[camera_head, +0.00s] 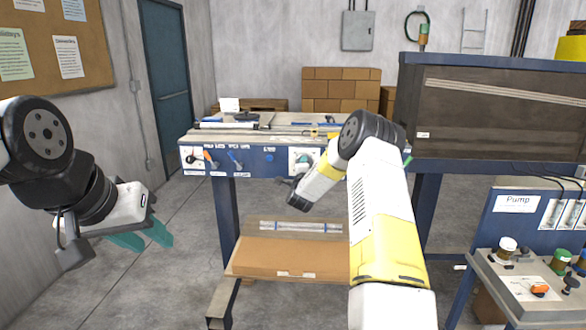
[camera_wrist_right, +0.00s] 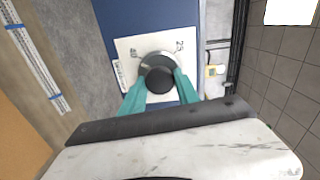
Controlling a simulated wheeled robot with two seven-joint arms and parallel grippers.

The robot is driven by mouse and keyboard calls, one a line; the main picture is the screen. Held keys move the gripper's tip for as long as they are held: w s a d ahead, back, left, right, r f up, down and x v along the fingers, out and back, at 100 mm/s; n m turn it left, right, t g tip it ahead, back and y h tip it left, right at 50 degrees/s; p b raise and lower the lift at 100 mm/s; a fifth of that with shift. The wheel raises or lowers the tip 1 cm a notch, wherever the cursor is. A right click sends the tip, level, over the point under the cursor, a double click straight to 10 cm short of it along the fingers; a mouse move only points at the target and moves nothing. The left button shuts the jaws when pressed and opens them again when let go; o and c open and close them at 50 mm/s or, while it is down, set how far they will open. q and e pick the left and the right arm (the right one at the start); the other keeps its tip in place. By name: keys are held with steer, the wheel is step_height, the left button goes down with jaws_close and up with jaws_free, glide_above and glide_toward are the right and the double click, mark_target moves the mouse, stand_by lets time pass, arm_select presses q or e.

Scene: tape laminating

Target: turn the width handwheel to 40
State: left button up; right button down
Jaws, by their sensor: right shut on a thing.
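The plate is marked 40 on the left and 25 on the right in the right wrist view. My right gripper (camera_wrist_right: 158,82) is shut on the handwheel, one teal finger on each side of its knob. I cannot make out a pointer on the wheel. My left gripper (camera_head: 146,236) is open and empty, away from the machine.
The machine's blue front panel (camera_head: 255,161) also carries an orange-marked control (camera_head: 208,158) and blue-handled control (camera_head: 234,160). A pump panel (camera_head: 515,204) and bench with small jars stand at the right. A cardboard sheet (camera_head: 290,258) lies low under the machine. Floor at left is clear.

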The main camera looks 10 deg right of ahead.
steer(key=shift+f+m, duration=0.15)
steer(key=shift+m, duration=0.45)
steer(key=c, duration=0.9)
jaws_free()
steer(key=v, duration=0.7)
steer(key=shift+s, duration=0.4)
steer(key=shift+a, duration=0.2)
